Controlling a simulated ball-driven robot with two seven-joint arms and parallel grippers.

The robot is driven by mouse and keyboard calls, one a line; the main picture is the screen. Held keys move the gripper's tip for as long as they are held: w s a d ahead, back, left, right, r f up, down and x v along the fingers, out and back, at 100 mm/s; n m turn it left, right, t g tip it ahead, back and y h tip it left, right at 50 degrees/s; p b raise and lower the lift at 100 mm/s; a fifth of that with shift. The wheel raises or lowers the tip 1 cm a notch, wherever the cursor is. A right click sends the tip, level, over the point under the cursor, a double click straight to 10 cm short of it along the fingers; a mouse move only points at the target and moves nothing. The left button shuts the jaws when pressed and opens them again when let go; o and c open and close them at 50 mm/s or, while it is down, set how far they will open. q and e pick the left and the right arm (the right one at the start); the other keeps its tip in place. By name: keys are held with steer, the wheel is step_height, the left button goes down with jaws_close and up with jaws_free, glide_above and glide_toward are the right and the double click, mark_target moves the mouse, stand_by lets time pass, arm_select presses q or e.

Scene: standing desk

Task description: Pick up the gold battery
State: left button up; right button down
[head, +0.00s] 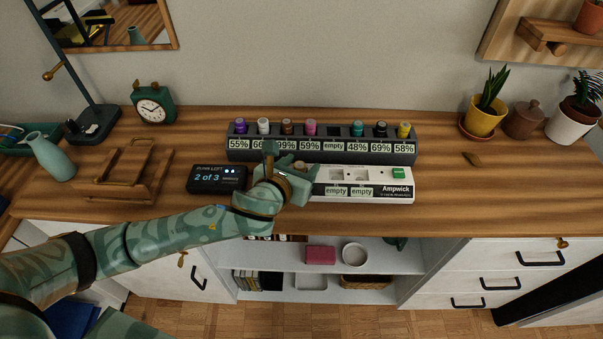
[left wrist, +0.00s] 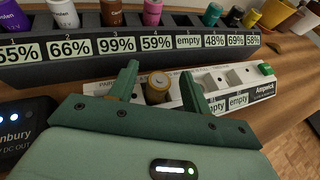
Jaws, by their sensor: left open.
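A gold-topped battery (left wrist: 157,87) stands in a slot of the white Ampwick charger (head: 372,175), which also shows in the left wrist view (left wrist: 292,79). My left gripper (left wrist: 158,78) is open, with one finger on each side of this battery; whether they touch it I cannot tell. A yellow battery (head: 404,130) stands at the right end of the dark rack (head: 240,156), above the 58% label. My right gripper is not in view.
The rack behind the charger holds several coloured batteries and one slot labelled empty. A dark display box (head: 215,179) reading "2 of 3" sits left of the charger. Two charger slots are labelled empty. The desk (head: 470,207) is clear at the right front.

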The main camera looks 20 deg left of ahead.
arm_select(q)
steer(key=shift+w+f, duration=0.15)
steer(key=shift+w, duration=0.15)
steer(key=shift+s+r, duration=0.1)
steer(key=shift+r, duration=0.1)
jaws_close()
